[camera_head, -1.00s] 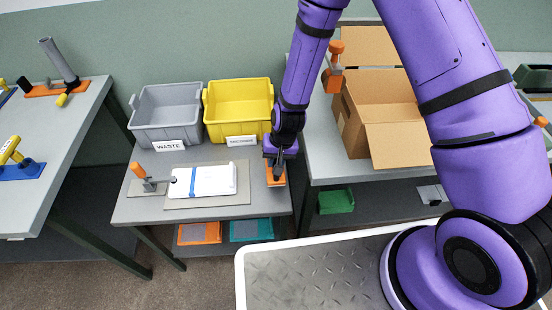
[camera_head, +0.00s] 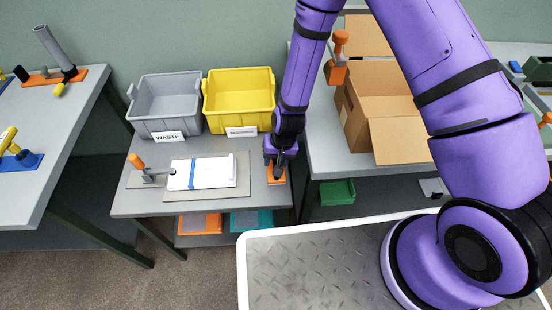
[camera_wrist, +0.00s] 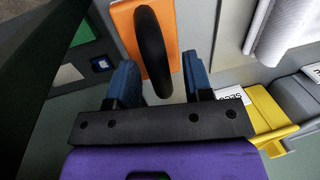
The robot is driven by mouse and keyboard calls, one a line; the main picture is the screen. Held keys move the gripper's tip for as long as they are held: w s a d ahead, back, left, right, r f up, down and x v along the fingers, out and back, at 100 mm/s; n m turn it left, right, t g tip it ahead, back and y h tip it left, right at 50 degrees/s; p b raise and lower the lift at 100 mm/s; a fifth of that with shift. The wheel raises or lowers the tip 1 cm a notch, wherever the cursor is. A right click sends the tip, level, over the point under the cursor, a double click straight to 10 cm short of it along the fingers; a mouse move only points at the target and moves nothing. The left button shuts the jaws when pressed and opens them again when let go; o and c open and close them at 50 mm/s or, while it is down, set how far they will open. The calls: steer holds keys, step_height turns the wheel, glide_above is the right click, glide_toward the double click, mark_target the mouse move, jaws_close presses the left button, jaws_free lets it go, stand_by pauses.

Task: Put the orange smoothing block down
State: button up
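The orange smoothing block (camera_head: 276,179) lies flat on the grey table near its right edge, beneath my gripper (camera_head: 280,163). In the wrist view the orange block (camera_wrist: 127,22) has a black arched handle (camera_wrist: 152,50). My gripper's two blue fingers stand on either side of this handle, with a visible gap at the right finger and a narrower one at the left. The gripper is open. From the head view my gripper hides part of the block and its handle.
A white cloth (camera_head: 215,173) with a blue band lies on a grey board left of the block. A grey waste bin (camera_head: 165,104) and a yellow bin (camera_head: 238,100) stand behind. An open cardboard box (camera_head: 383,110) is on the table to the right.

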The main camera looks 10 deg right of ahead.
steer(key=shift+r, duration=0.1)
step_height(320, 180, up, 12)
steer(key=d, duration=0.2)
steer(key=shift+d, duration=0.15)
steer(key=shift+s, duration=0.1)
stand_by(0.7)
